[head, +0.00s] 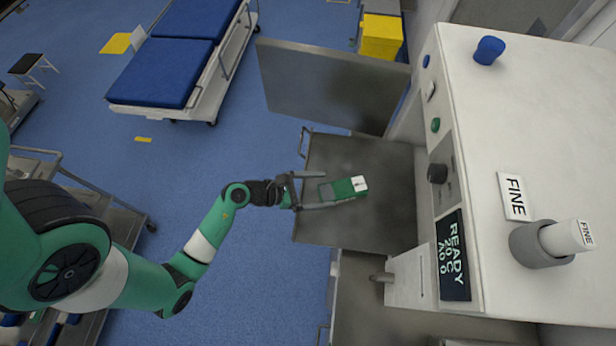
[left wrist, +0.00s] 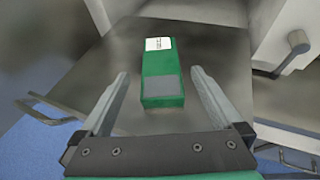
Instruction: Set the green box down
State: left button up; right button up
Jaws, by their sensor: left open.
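The green box (head: 338,190) lies on a grey metal surface (head: 385,215) in the head view. It has a white label at its far end and a grey patch at its near end. My left gripper (head: 310,191) is at the box's left end, with its fingers apart. In the left wrist view the box (left wrist: 163,92) lies ahead of and partly between the open fingers of my left gripper (left wrist: 158,92), with a visible gap on both sides. Nothing is held. My right gripper is not in view.
A white machine (head: 520,120) with a dark display reading READY (head: 453,258) stands to the right. An upright grey panel (head: 325,85) rises behind the surface. A bed with blue pads (head: 185,60) stands at upper left. The metal surface around the box is clear.

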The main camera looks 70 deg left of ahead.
pick_arm(q)
jog(key=v, duration=0.4)
jog(key=shift+s, duration=0.1)
